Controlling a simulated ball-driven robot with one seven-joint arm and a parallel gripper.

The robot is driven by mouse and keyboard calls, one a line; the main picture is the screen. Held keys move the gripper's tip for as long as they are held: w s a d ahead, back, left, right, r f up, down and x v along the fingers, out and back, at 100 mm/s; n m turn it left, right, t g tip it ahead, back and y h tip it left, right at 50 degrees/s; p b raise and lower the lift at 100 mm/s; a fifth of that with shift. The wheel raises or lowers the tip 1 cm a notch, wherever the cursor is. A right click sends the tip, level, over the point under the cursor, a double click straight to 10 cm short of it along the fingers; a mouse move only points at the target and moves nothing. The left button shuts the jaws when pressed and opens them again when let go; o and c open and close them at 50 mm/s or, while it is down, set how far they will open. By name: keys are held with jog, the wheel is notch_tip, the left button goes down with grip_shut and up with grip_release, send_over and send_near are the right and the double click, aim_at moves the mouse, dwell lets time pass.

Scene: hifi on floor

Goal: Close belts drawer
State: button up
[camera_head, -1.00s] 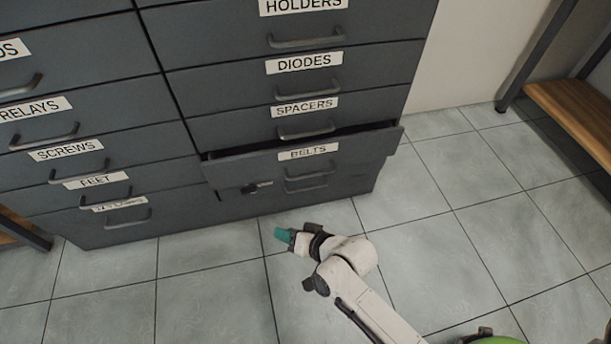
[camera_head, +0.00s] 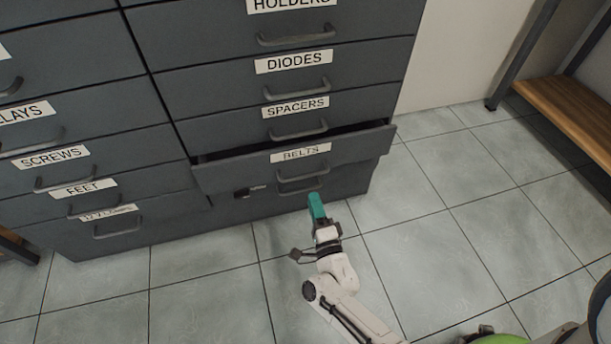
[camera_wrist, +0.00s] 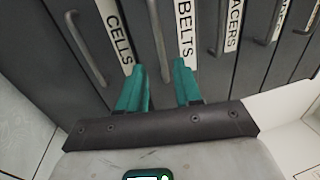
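The belts drawer (camera_head: 350,151) is a dark grey drawer in the right column of the cabinet, pulled partly out, with a dark gap above its front. Its label reads BELTS, and its handle (camera_head: 302,177) sits below the label. My gripper (camera_head: 315,197) has teal fingers and is just in front of and below that handle. In the wrist view the two teal fingers (camera_wrist: 160,75) are apart with nothing between them, facing the drawer fronts. The belts label (camera_wrist: 185,28) shows just beyond the fingers. I cannot tell whether they touch the drawer.
The spacers drawer (camera_head: 365,109) above is shut. A drawer labelled CELLS (camera_wrist: 95,60) shows beside the belts drawer in the wrist view. A wooden-shelved rack (camera_head: 570,110) stands at the right. Tiled floor (camera_head: 440,240) is clear in front and to the right.

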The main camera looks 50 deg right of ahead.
aim_at(306, 176)
jog(key=b+x, duration=0.1)
jog(key=x, duration=0.8)
jog(key=shift+d+b, duration=0.1)
jog(key=shift+b, duration=0.2)
grip_shut()
